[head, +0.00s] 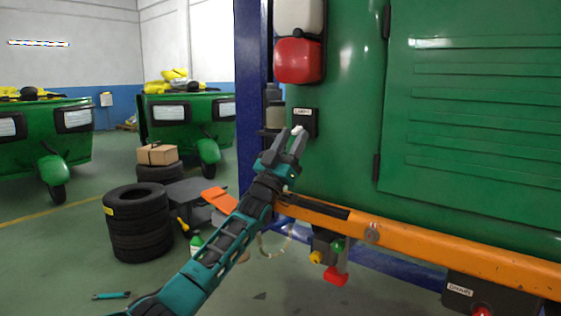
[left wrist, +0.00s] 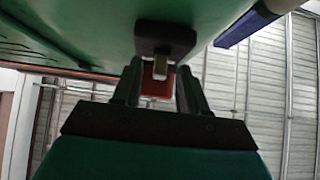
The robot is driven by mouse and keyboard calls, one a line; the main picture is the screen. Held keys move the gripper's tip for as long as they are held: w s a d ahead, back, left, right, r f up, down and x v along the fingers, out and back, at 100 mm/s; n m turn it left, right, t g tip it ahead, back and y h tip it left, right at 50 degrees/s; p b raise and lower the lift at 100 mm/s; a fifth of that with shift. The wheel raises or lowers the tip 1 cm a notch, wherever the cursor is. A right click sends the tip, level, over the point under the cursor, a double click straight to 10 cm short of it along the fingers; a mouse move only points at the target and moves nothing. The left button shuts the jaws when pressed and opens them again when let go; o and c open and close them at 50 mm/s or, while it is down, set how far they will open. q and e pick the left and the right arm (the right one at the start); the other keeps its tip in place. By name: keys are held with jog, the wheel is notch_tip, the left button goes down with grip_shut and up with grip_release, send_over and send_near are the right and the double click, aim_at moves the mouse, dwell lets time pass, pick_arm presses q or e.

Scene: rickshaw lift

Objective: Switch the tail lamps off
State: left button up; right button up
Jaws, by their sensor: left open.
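The tail lamps are on the green rickshaw body in the head view: a red lamp (head: 298,61) under a white lamp (head: 298,15). I cannot tell if they are lit. Below them is a small dark switch box (head: 311,122) with a white label. My left gripper (head: 292,136) is open, just in front of the switch box's lower left. In the left wrist view the dark switch box (left wrist: 165,38) has a pale lever (left wrist: 160,62) pointing between my open fingers (left wrist: 160,88). Contact with the lever cannot be told. My right gripper is out of view.
An orange beam (head: 425,247) runs along the rickshaw's lower side, with a red-and-green control (head: 337,262) beneath it. A blue post (head: 252,85) stands left of the lamps. Stacked tires (head: 137,225) and other green rickshaws (head: 190,115) are at the left.

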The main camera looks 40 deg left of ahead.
pick_arm(q)
jog(key=p+v, duration=0.1)
jog(key=v, duration=1.1)
jog(key=shift+p, duration=0.3)
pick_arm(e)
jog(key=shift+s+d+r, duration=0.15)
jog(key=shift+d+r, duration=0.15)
